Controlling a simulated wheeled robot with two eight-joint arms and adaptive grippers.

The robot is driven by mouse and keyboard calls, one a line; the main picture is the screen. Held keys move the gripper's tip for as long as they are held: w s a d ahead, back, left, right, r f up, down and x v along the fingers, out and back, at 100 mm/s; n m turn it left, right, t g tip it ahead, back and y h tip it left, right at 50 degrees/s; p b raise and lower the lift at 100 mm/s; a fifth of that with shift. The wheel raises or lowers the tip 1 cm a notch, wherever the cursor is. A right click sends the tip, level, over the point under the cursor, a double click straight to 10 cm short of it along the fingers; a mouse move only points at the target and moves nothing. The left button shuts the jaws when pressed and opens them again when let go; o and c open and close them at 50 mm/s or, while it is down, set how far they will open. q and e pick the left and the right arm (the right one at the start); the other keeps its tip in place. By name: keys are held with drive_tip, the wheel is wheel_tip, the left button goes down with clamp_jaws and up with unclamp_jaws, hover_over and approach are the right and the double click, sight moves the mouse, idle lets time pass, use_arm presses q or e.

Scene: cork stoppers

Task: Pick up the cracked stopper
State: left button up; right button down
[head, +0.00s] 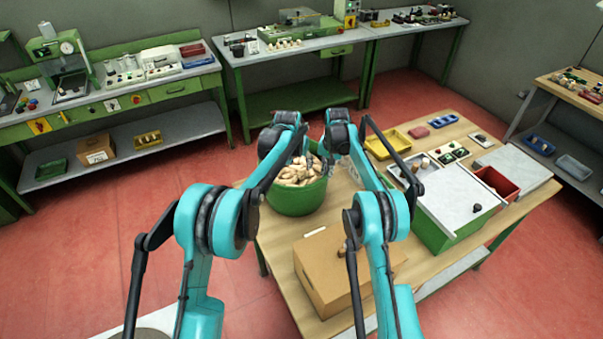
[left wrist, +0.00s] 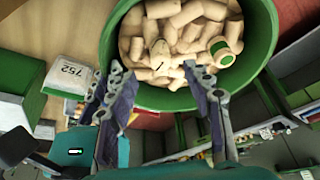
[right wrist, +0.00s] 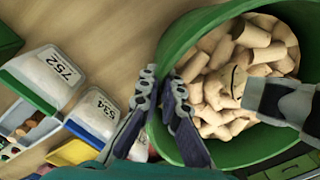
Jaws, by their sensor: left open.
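The green bucket (head: 295,199) of pale corks stands at the left end of the wooden table. In the left wrist view, the cracked stopper (left wrist: 160,54) lies on top of the pile, with a dark crack line on its pale side. It also shows in the right wrist view (right wrist: 234,80), beside the left gripper's fingers. My left gripper (left wrist: 152,78) is open and empty above the bucket, the stopper showing just beyond the gap between its fingers. My right gripper (right wrist: 160,78) hangs by the bucket's rim, its fingertips close together with nothing seen between them.
A cork with a green band (left wrist: 222,52) lies near the cracked one. Trays labelled 752 (right wrist: 62,68) and 534 (right wrist: 98,106) stand beside the bucket. A cardboard box (head: 322,270) and a green case (head: 445,235) take up the table's front. The bucket rim surrounds the corks.

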sight(301, 168)
use_arm(q)
drive_tip(key=shift+x, duration=3.55)
drive_tip(key=shift+w, duration=0.1)
drive_tip(key=c, duration=0.8)
